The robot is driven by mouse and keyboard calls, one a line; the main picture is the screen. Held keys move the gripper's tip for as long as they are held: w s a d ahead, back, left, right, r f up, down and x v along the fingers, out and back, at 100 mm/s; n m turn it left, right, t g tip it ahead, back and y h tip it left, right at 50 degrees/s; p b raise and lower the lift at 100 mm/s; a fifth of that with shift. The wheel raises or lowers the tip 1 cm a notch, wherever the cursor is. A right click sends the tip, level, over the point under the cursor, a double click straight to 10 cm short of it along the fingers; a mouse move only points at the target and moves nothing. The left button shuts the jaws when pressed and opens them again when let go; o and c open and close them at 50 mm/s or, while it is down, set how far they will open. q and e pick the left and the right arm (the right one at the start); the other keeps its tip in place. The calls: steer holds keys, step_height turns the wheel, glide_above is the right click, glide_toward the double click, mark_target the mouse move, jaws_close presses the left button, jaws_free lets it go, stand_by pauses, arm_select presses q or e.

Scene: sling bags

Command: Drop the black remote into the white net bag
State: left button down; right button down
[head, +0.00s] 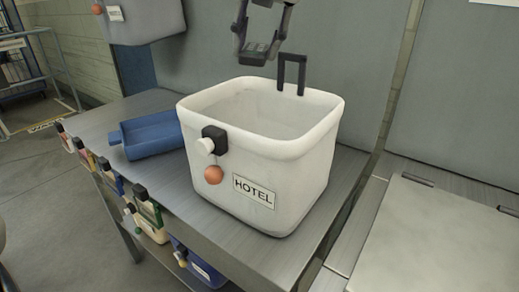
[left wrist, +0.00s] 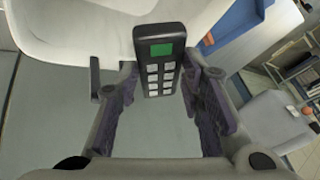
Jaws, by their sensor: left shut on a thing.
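A large white open-topped container (head: 311,168) with a HOTEL label stands upright on a metal bench; it looks like a smooth-walled bin, and I see no netting. My left gripper (head: 260,52) is above its back rim, near the dark upright handle (head: 291,70). In the left wrist view, a black remote (left wrist: 153,38) with a green screen and pale buttons stands between the fingers of the gripper (left wrist: 160,90), which is shut on it. The white container (left wrist: 95,35) shows behind the remote there. My right gripper is not in view.
A blue tray (head: 152,135) lies left of the container. A pale grey container (head: 145,24) is at the upper left. Several small tagged items hang along the bench's front edge (head: 118,180). A grey wall stands close behind. A light flat lid (head: 440,240) is at the right.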

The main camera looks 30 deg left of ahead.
arm_select(q)
steer(key=shift+r, duration=0.1)
steer(key=c, duration=1)
jaws_free()
steer(key=v, duration=1.2)
